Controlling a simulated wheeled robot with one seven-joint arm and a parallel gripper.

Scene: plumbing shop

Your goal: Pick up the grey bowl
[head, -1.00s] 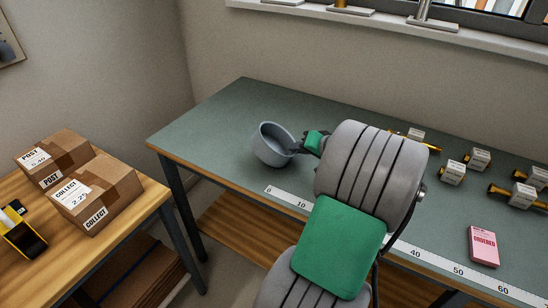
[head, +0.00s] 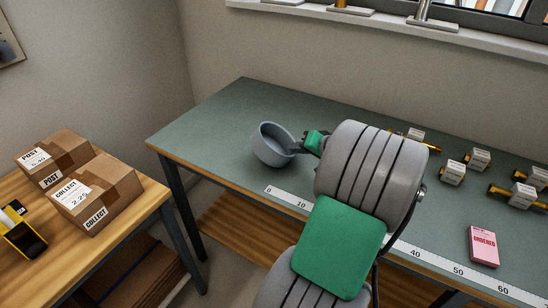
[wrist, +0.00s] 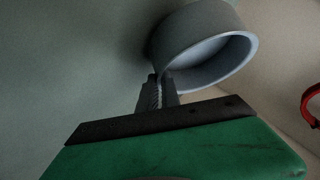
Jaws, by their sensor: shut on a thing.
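The grey bowl (head: 270,146) is tilted above the green worktop (head: 222,122), near its left end. Its open side faces up and to the right in the head view. My gripper (head: 297,148) reaches it from the right and is shut on its rim. In the wrist view the bowl (wrist: 200,42) sits just beyond the fingertips, with its wall pinched between the two fingers (wrist: 161,88). I cannot tell for sure from the head view how far its underside is from the worktop.
A ruler strip (head: 290,197) runs along the worktop's front edge. Several brass fittings with tags (head: 453,172) and a pink box (head: 483,246) lie to the right. Cardboard parcels (head: 97,192) stand on a wooden table at left. The worktop's far left is clear.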

